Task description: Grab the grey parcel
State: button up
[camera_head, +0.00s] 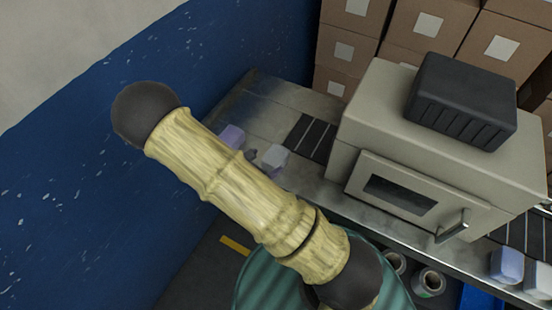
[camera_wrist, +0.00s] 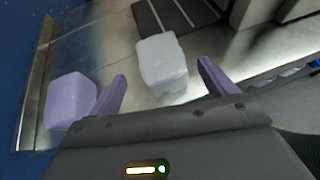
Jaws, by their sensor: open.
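The grey parcel (camera_wrist: 162,64) is a small pale grey block on the metal table, seen in the wrist view ahead of my gripper, between the lines of its two fingers. It also shows in the head view (camera_head: 274,157), just right of my arm. My gripper (camera_wrist: 161,85) is open, with its two purple fingers apart and nothing held. The grey parcel looks slightly beyond the fingertips; I cannot tell the exact height gap. In the head view my arm hides part of the table, and a dark bit of my gripper shows beside the parcel.
A purple parcel (camera_wrist: 71,101) lies left of the left finger; it also shows in the head view (camera_head: 232,136). A dark striped belt (camera_head: 311,138) leads into a beige machine (camera_head: 440,150) on the right. A blue wall (camera_head: 90,150) bounds the left. Boxes stack behind.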

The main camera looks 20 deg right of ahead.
aim_at(275, 157)
jog(key=p+x, duration=0.1)
jog(key=x, duration=0.4)
jog(key=shift+w+d+p, duration=0.1)
jog(key=shift+d+p, duration=0.05)
jog(key=shift+p, duration=0.15)
jog(key=shift+c, duration=0.4)
jog(key=shift+r, duration=0.1)
jog(key=c, duration=1.2)
notch_tip(275, 157, up, 10)
jog(key=shift+b, duration=0.45)
